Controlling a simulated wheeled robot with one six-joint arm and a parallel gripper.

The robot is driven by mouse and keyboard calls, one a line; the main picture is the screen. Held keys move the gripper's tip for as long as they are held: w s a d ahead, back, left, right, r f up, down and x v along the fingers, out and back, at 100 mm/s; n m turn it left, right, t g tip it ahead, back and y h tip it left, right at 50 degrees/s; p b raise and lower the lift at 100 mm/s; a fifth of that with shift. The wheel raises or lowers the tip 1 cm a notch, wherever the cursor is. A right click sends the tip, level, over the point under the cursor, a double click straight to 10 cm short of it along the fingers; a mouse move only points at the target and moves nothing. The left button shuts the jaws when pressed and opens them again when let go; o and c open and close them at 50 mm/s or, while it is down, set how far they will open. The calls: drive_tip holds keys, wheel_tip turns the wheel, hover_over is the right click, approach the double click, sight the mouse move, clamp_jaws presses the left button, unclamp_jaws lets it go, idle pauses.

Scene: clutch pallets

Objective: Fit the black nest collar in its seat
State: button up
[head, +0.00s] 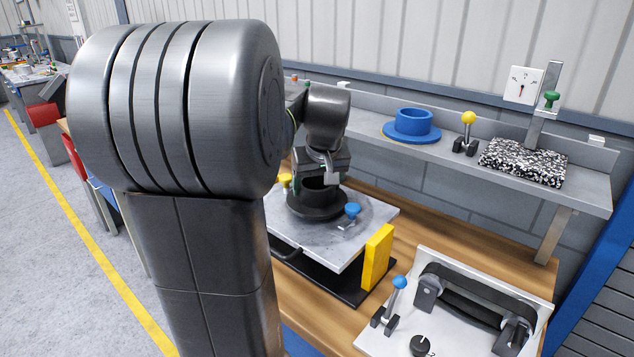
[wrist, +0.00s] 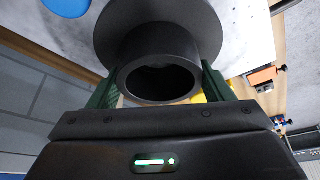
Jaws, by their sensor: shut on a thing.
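The black nest collar (head: 318,199), a flanged ring with a raised hub, is at the grey pallet plate (head: 372,210) on the bench. My gripper (head: 322,180) is over it, shut on its hub. In the wrist view the collar (wrist: 158,50) shows its open bore, with a green finger on each side of the hub. The flange lies close to the plate; I cannot tell whether it is fully down in the seat, which is hidden beneath it. A blue-knobbed clamp (head: 350,212) and a yellow-knobbed clamp (head: 285,181) stand at the flange's edge.
A yellow block (head: 377,257) stands at the plate's right edge. The shelf behind holds a blue flanged ring (head: 411,124), a yellow-knobbed clamp (head: 467,130) and a dial gauge stand (head: 540,110).

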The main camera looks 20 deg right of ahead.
drive_tip(key=shift+f+b, duration=0.45)
drive_tip(key=shift+f, duration=0.4)
drive_tip(key=o, duration=1.2)
drive_tip(key=shift+o, duration=0.3)
drive_tip(key=shift+r+p, duration=3)
drive_tip(key=shift+r, duration=0.55)
drive_tip(key=shift+f, duration=0.15)
